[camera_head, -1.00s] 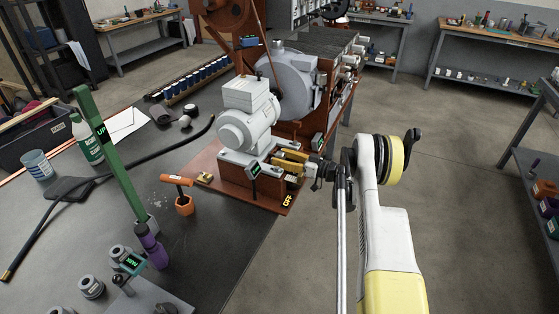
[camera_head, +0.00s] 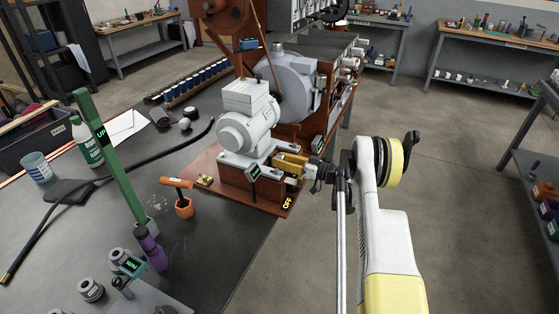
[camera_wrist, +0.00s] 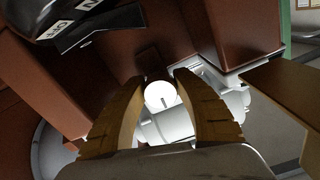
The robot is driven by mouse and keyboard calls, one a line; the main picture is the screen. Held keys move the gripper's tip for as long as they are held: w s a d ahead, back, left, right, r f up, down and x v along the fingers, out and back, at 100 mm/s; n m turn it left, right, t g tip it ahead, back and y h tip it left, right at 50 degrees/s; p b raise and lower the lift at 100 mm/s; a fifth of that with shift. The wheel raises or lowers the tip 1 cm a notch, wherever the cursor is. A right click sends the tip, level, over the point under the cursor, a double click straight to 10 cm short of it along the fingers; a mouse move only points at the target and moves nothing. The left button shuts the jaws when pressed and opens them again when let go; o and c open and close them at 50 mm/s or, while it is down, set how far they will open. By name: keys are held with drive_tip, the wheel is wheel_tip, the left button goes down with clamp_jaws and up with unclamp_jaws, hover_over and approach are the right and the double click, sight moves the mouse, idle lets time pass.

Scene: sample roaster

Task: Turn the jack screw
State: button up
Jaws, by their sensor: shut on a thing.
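The grey motor (camera_head: 247,125) sits on a red-brown base at the bench edge. My gripper (camera_head: 290,164) reaches in from the right against the right side of the motor mount, its yellow-brown fingers low beside the motor. In the wrist view my gripper (camera_wrist: 157,98) has its two fingers on either side of a bright round end with a short dark mark, which looks like the jack screw (camera_wrist: 159,95). The fingers are closed on it. In the head view the fingers hide the screw.
A green post marked UP (camera_head: 112,160) rises on the bench. The floor right of the bench is open.

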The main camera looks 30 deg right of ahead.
drive_tip(key=m, duration=0.3)
drive_tip(key=shift+a+m, duration=0.1)
drive_tip(key=shift+m, duration=0.3)
drive_tip(key=m, duration=0.4)
drive_tip(key=shift+m, duration=0.3)
drive_tip(key=m, duration=0.4)
drive_tip(key=shift+r+m, duration=0.1)
drive_tip(key=shift+m, duration=0.2)
drive_tip(key=m, duration=0.9)
drive_tip(key=shift+r, duration=0.15)
drive_tip(key=m, duration=0.4)
drive_tip(key=shift+m, duration=0.3)
drive_tip(key=m, duration=0.4)
drive_tip(key=shift+w+r+m, duration=0.1)
drive_tip(key=shift+m, duration=2)
